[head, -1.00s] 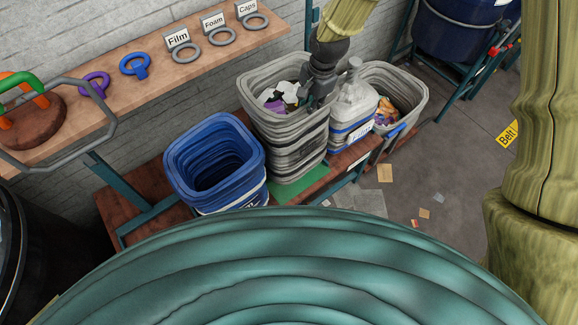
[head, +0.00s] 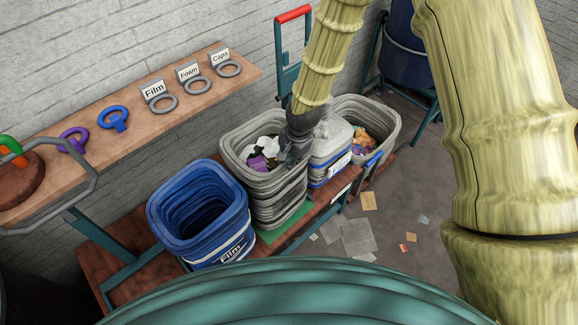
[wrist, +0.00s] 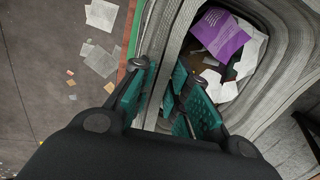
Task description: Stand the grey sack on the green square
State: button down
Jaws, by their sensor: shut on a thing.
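The grey sack (head: 278,195) is open-topped and ribbed, with white and purple scraps inside. It looks upright on the rack's low wooden shelf. The green square (head: 288,226) shows as a strip along its base; the sack hides the rest, and I cannot tell whether its base rests fully on it. My gripper (head: 293,155) is shut on the sack's rim at the right side. In the wrist view the fingers (wrist: 170,105) straddle the sack's wall (wrist: 180,35), with the scraps to the right.
A blue sack marked Film (head: 222,250) stands close on the left. A pale sack with a blue band (head: 328,168) and another grey sack (head: 388,122) with orange scraps stand on the right. A wooden ledge (head: 135,130) with labelled rings runs along the wall. Paper scraps litter the floor.

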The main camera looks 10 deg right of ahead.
jog(key=shift+f+p, duration=0.5)
jog(key=shift+f, duration=1.3)
jog(key=c, duration=1.4)
grip_release()
jog(key=shift+s+d+r+b, duration=0.25)
jog(key=shift+r+b, duration=0.4)
jog(key=shift+r, duration=1.35)
jog(key=shift+s+d+r+b, duration=0.3)
jog(key=shift+r+b, duration=0.4)
jog(key=shift+r, duration=1.3)
jog(key=shift+s+d+r+b, duration=0.1)
jog(key=shift+d+r+b, duration=0.4)
jog(key=shift+r, duration=1.5)
jog(key=shift+a, duration=0.15)
